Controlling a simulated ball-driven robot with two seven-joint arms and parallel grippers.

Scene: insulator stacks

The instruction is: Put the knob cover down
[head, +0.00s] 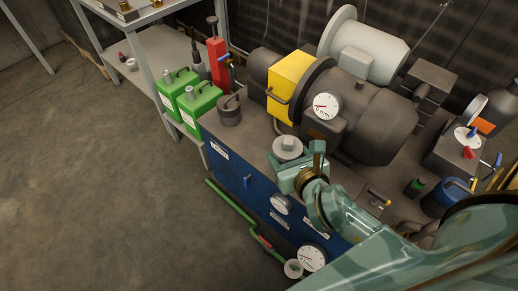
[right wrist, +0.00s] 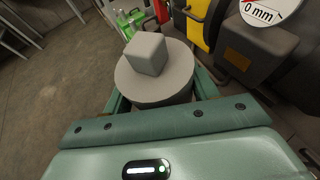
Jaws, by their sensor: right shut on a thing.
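The knob cover (right wrist: 158,78) is a grey round disc with a square block on top. In the right wrist view it sits between the fingers of my right gripper (right wrist: 160,98), which is shut on it. In the head view the cover (head: 288,148) is over the near edge of the blue cabinet's grey top, held by my right gripper (head: 296,165). I cannot tell whether its underside touches the surface. The left gripper does not show.
A blue cabinet (head: 232,172) carries a large grey motor (head: 375,115), a yellow box (head: 290,82) and a round gauge (head: 327,105). The floor (head: 90,190) at left is clear.

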